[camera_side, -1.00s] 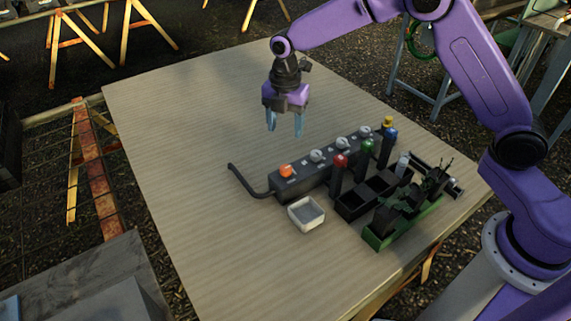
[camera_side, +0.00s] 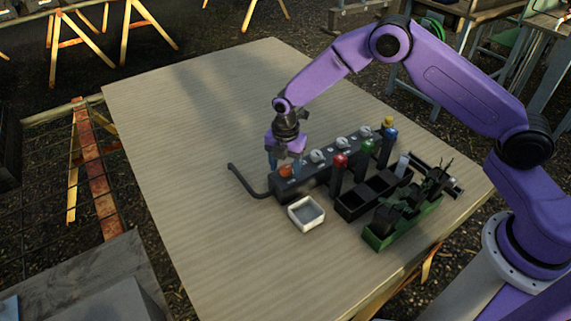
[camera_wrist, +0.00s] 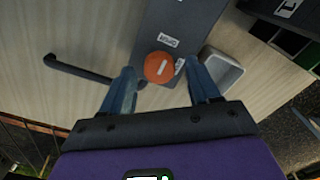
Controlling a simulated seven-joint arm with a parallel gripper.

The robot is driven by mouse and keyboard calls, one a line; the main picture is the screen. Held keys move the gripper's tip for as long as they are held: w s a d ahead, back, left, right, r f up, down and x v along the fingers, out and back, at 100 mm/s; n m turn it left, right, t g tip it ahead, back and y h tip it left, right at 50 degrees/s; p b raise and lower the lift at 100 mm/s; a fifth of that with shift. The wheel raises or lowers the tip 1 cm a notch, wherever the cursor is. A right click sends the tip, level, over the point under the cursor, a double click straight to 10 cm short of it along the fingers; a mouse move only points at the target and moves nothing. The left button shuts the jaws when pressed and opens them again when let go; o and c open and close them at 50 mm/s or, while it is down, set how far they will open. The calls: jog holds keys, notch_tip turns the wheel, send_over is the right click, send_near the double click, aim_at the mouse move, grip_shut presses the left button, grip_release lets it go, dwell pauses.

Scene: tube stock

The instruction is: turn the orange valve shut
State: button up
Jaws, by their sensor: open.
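The orange valve (camera_side: 285,171) is a round knob on top of the dark manifold block (camera_side: 318,174), at its left end. In the wrist view the orange valve (camera_wrist: 159,67) carries a pale line mark, beside a small white label on the block. My gripper (camera_side: 285,167) points down over the valve. In the wrist view my gripper's blue fingers (camera_wrist: 160,88) are open, one on each side of the knob, with gaps showing between knob and fingers. The exact height of the fingertips against the knob is hard to tell.
A black pipe (camera_side: 246,180) bends out from the block's left end. A white tray (camera_side: 306,213) sits close in front. A green rack (camera_side: 378,239) is at right. The table's left is clear.

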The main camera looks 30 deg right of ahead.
jog(key=c, duration=1)
jog(key=shift+c, duration=0.2)
jog(key=shift+m, duration=0.3)
jog(key=m, duration=0.3)
jog(key=shift+m, duration=0.3)
jog(key=m, duration=0.4)
jog(key=shift+w+m, duration=0.1)
jog(key=shift+m, duration=0.2)
jog(key=m, duration=0.4)
jog(key=shift+w+m, duration=0.1)
jog(key=shift+m, duration=0.2)
jog(key=shift+d+m, duration=0.1)
jog(key=shift+m, duration=2.2)
